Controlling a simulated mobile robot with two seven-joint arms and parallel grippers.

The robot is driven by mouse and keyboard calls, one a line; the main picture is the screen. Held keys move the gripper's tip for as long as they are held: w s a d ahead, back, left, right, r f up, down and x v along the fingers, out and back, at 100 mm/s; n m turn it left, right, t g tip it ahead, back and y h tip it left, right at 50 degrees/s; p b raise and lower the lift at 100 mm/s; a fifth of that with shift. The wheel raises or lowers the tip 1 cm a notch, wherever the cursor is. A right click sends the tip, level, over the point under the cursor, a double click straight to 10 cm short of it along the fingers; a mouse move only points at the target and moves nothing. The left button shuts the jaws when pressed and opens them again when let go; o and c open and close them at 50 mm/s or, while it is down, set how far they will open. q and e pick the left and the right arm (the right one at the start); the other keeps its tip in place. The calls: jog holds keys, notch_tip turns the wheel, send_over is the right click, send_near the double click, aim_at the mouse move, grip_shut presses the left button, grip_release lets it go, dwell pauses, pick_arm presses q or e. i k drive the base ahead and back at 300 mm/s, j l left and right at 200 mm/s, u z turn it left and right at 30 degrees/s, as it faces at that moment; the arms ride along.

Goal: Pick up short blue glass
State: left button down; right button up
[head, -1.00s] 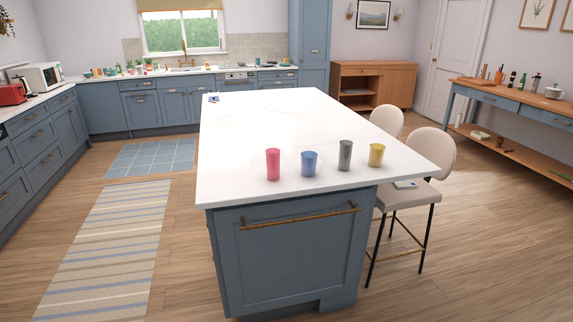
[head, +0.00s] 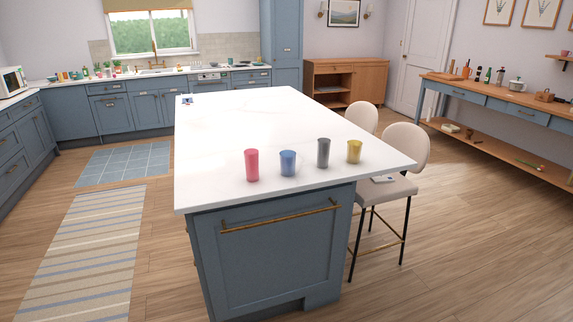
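The short blue glass (head: 288,163) stands upright on the near end of the white-topped kitchen island (head: 235,130). A taller red glass (head: 251,165) stands to its left. A grey glass (head: 323,153) and a yellow glass (head: 354,151) stand to its right. The glasses are apart from one another. Neither of my grippers shows in the head view.
Two pale chairs (head: 403,155) stand along the island's right side. A gold handle bar (head: 280,216) juts from the island's near face. A striped rug (head: 85,250) lies on the floor at left. Open wooden floor lies at right, before a long side table (head: 480,90).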

aim_at(288, 159)
jog(key=i+j, duration=1.1)
jog(key=j+u, duration=0.05)
